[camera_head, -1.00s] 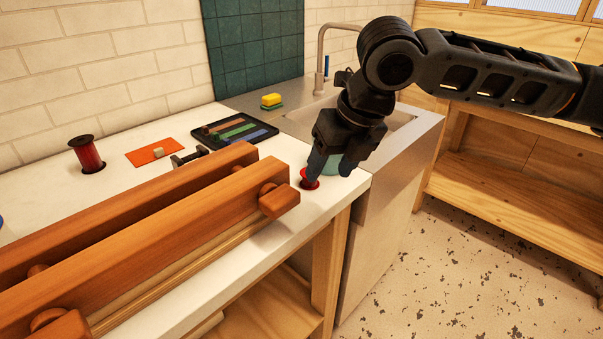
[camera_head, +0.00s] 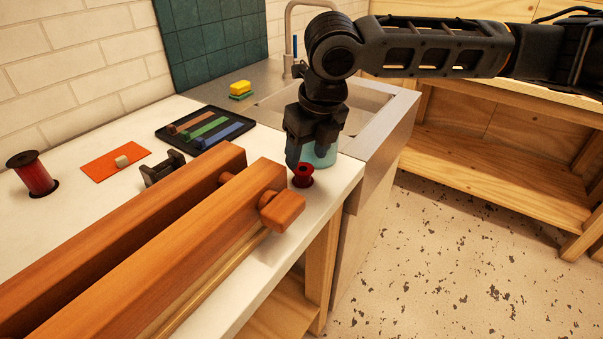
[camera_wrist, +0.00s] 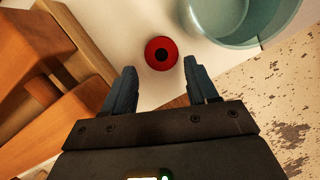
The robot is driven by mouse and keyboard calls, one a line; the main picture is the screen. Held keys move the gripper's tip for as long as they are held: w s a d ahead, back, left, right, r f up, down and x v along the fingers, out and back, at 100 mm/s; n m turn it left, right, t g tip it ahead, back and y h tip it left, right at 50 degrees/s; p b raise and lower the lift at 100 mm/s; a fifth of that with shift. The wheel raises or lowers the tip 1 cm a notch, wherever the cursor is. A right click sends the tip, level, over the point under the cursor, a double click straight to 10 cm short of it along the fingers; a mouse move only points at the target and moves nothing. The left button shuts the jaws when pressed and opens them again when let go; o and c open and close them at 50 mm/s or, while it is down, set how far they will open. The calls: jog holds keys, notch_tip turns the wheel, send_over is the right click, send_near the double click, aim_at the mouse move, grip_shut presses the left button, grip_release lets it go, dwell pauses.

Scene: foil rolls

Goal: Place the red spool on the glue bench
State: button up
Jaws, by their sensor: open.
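A small red spool (camera_head: 303,177) with a dark centre hole stands upright near the front right corner of the white worktop (camera_head: 95,130). In the wrist view the red spool (camera_wrist: 162,54) shows from above, beyond and between the fingertips. My gripper (camera_head: 308,158) points down close behind the spool in the head view. In the wrist view my gripper (camera_wrist: 162,80) is open, with nothing between its fingers. A taller dark red spool with black ends (camera_head: 33,174) stands at the left. I cannot tell which surface is the glue bench.
A teal glass bowl (camera_head: 322,154) is just behind the red spool. A large wooden clamp (camera_head: 190,240) fills the front. A black tray (camera_head: 206,130), orange card (camera_head: 115,160) and sink (camera_head: 360,112) lie behind. A wooden bench (camera_head: 480,150) stands at right, with clear floor before it.

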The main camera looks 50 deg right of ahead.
aim_at(304, 164)
jog(key=x, duration=0.4)
jog(key=shift+w+d+f, duration=0.1)
jog(key=shift+d+f, duration=0.05)
jog(key=shift+d, duration=0.05)
jog(key=shift+c, duration=0.4)
jog(key=c, duration=0.8)
notch_tip(304, 164, up, 10)
jog(key=shift+w+r, duration=0.1)
jog(key=shift+c, duration=0.2)
